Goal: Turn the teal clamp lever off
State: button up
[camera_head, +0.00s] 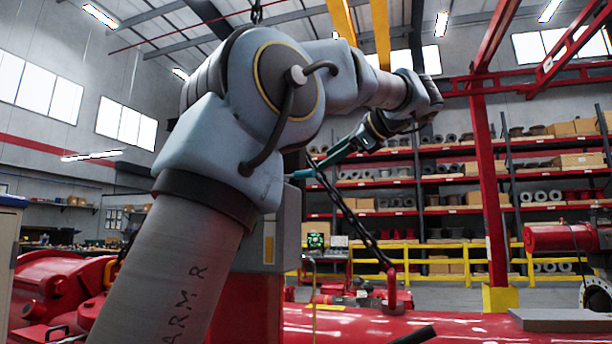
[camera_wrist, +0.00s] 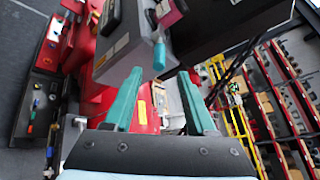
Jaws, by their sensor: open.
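The teal clamp lever (camera_wrist: 159,54) shows in the wrist view as a short rounded teal handle hanging from a grey box (camera_wrist: 122,70). My gripper (camera_wrist: 160,74) is open, with one teal finger on each side of the lever's line. The lever's end lies roughly centred in the gap, near the fingertips. I cannot tell whether it is between them or just beyond, and no contact shows. In the head view my gripper (camera_head: 322,162) reaches left toward the grey box (camera_head: 288,225), which my arm partly hides. A small teal piece there may be the lever or a fingertip.
A red pipe (camera_head: 450,325) runs along the bottom of the head view. A dark chain (camera_head: 357,225) hangs close to my gripper. A red post (camera_head: 490,190), a yellow railing (camera_head: 430,262) and loaded shelves (camera_head: 455,180) stand farther back. A dark box (camera_wrist: 225,25) overhangs the upper wrist view.

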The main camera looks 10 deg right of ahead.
aim_at(305, 174)
jog(key=p+x, duration=0.2)
jog(key=x, duration=0.8)
jog(key=shift+c, duration=0.4)
grip_shut()
dwell(0.8)
